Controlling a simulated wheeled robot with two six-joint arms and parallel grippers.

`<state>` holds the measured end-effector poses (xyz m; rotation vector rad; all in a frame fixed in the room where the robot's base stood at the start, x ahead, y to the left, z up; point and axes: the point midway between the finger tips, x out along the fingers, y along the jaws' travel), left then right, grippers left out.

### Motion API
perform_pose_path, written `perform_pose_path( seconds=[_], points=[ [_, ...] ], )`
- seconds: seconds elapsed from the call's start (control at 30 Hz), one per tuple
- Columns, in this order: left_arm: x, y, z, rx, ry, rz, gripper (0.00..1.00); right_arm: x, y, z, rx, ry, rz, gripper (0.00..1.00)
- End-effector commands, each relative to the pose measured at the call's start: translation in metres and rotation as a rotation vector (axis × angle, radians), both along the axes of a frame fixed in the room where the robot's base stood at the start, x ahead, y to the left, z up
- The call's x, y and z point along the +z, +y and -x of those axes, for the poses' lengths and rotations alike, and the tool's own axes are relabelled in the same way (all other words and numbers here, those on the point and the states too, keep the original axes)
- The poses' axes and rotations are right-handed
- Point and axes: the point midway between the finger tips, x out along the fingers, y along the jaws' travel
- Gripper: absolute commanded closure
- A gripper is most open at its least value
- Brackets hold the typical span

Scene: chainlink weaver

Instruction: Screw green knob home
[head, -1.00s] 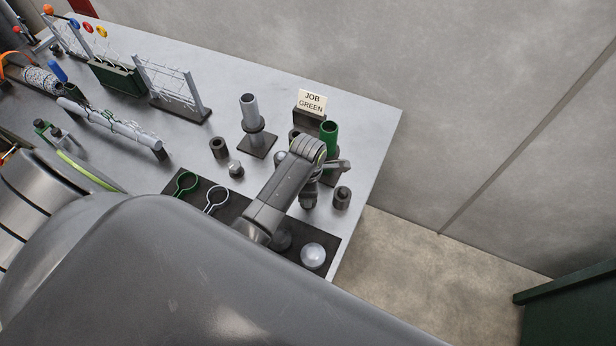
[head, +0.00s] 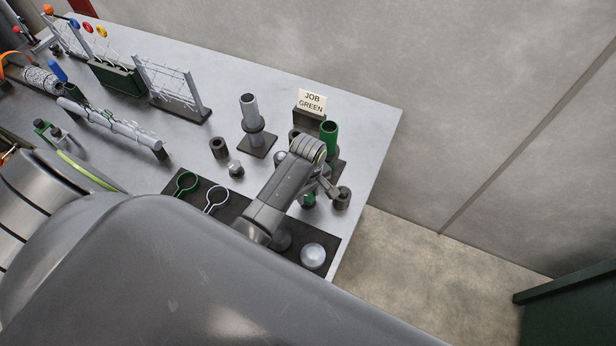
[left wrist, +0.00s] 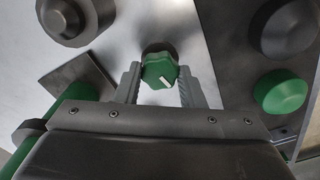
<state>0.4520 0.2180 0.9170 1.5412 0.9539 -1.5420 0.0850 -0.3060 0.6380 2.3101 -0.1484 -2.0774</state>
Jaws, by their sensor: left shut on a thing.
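My left gripper (head: 322,181) is low over the right end of the table, beside the green post (head: 329,134). In the left wrist view its fingers (left wrist: 160,86) stand on either side of a green knob (left wrist: 160,68) with a white mark, and are shut on it. A second rounded green piece (left wrist: 280,92) lies to the right in that view. In the head view a green piece (head: 308,200) shows below the gripper; I cannot tell which of the two it is. The knob's thread and seat are hidden. My right gripper is not in view.
A dark cylinder (head: 342,198) stands right of the gripper, near the table's edge. A grey post (head: 250,112) and a "JOB GREEN" sign (head: 312,101) stand behind. A dark mat (head: 235,213) with rings lies at the front.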

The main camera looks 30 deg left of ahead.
Motion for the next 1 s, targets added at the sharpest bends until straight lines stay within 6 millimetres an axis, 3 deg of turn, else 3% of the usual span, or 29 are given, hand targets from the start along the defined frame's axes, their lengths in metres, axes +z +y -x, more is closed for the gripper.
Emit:
perform_pose_path(
  seconds=[1.0],
  points=[
    [0.0009,-0.0004,-0.0009,-0.966,-0.003,0.000,0.87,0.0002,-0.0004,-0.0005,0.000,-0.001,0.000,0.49]
  ],
)
